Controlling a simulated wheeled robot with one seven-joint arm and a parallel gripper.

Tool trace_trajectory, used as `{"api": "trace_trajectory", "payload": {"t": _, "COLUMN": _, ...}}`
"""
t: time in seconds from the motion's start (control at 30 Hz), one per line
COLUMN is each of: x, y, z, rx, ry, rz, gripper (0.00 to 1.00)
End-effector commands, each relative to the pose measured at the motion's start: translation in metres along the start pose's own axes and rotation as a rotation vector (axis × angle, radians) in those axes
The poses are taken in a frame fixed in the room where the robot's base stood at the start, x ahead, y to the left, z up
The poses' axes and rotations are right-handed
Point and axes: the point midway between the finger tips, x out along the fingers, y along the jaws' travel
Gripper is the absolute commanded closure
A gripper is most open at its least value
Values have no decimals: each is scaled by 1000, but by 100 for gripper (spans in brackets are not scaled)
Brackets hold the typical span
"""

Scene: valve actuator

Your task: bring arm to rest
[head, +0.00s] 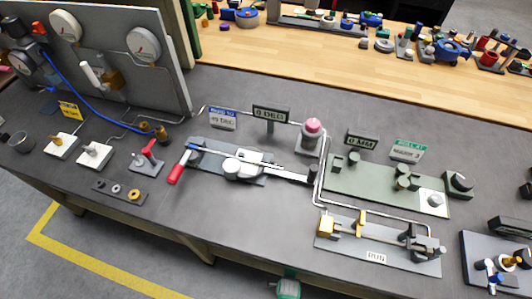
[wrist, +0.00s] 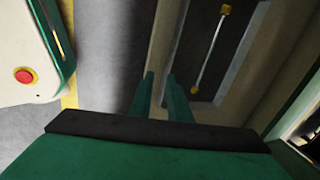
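My gripper (wrist: 161,76) shows in the wrist view as two green fingers beyond a black bar. The fingers stand apart with a gap between them, and nothing is held in the gap. They point past a grey floor and a dark recessed panel (wrist: 205,45), with no contact that I can see. In the head view, no part of the arm reaches over the workbench (head: 120,225). A small green and grey piece (head: 287,288) shows at the bottom edge there; I cannot tell whether it is part of my arm.
The bench holds a gauge panel (head: 110,60), a red-handled lever fixture (head: 230,160), a red-topped button (head: 312,130), a green plate fixture (head: 385,185) and a brass-ended fixture (head: 375,245). A yellow floor line (head: 95,262) runs at lower left. A pale bar (wrist: 210,55) crosses the dark panel.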

Motion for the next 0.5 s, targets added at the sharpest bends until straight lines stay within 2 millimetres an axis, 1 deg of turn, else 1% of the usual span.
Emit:
{"api": "trace_trajectory", "payload": {"t": 0.27, "x": -29, "y": 6, "z": -3, "rx": -183, "ry": 10, "rz": -105, "gripper": 84}}
{"api": "trace_trajectory", "payload": {"t": 0.37, "x": -46, "y": 8, "z": -2, "rx": -274, "ry": 17, "rz": -156, "gripper": 84}}
{"api": "trace_trajectory", "payload": {"t": 0.47, "x": -68, "y": 10, "z": 0, "rx": -388, "ry": 30, "rz": -219, "gripper": 84}}
{"api": "trace_trajectory", "payload": {"t": 0.5, "x": -79, "y": 11, "z": 1, "rx": -443, "ry": 37, "rz": -250, "gripper": 84}}
